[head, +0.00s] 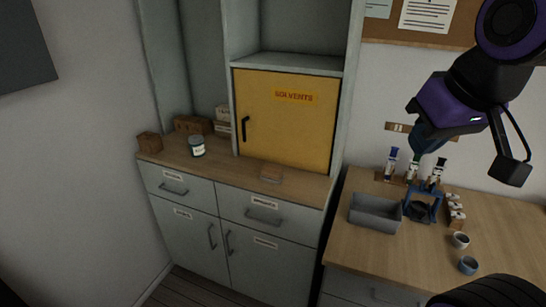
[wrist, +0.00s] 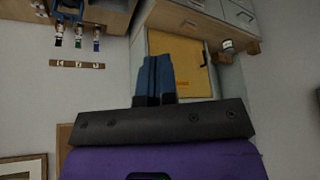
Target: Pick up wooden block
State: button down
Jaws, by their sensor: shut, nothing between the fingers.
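My gripper (head: 421,148) is up at the right, above the workbench, well apart from both. In the wrist view its blue fingers (wrist: 155,62) are together and hold nothing.
The yellow solvents cabinet (head: 290,120) is shut. A jar (head: 197,146) and a brown box (head: 192,125) stand on the left counter.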

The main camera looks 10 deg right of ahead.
aim_at(271, 173)
jog(key=i+j, duration=0.4)
jog(key=i+j+z, duration=0.1)
jog(key=i+j, duration=0.25)
jog(key=j, duration=0.3)
